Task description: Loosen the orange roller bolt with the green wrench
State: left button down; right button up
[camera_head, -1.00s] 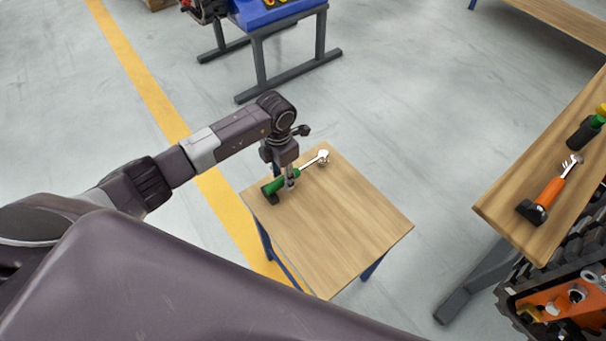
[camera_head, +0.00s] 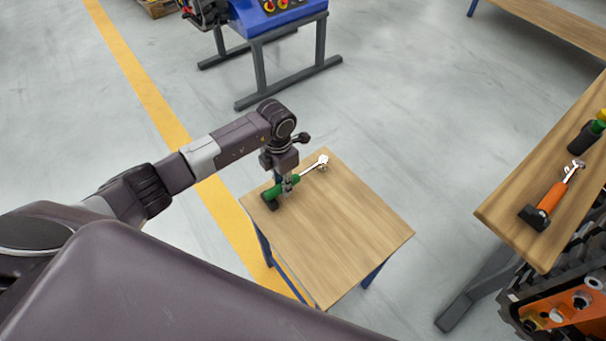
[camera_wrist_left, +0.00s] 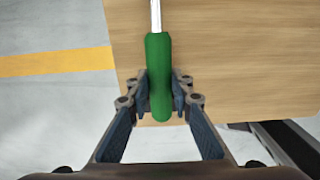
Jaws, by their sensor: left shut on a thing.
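The green wrench (camera_head: 311,167) has a green handle and a silver head and lies over the small wooden table (camera_head: 335,230), near its upper-left corner. My left gripper (camera_head: 288,188) points down at the table and is shut on the green handle. In the left wrist view the handle (camera_wrist_left: 159,75) lies between both fingers of the gripper (camera_wrist_left: 160,95), its rounded end towards the palm. The tracked carrier (camera_head: 570,312) shows in part at the lower right, with an orange frame and metal round parts. I cannot tell which is the orange roller bolt. My right gripper is out of view.
A larger wooden bench (camera_head: 505,212) at the right holds an orange-handled wrench (camera_head: 552,197) and a green-and-black tool (camera_head: 590,132). A blue machine (camera_head: 262,18) stands at the back. The small table's right half is clear, and floor lies between it and the bench.

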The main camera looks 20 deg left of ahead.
pick_arm(q)
jog(key=shift+w+r+p, duration=0.1)
jog(key=shift+r+p, duration=2)
jog(key=shift+r, duration=0.75)
jog(key=shift+r+p, duration=0.45)
jog(key=shift+r, duration=0.3)
notch_tip(320, 180, up, 8)
jog(key=p, duration=0.6)
jog(key=s+p, duration=0.7)
jog(key=s, duration=1.3)
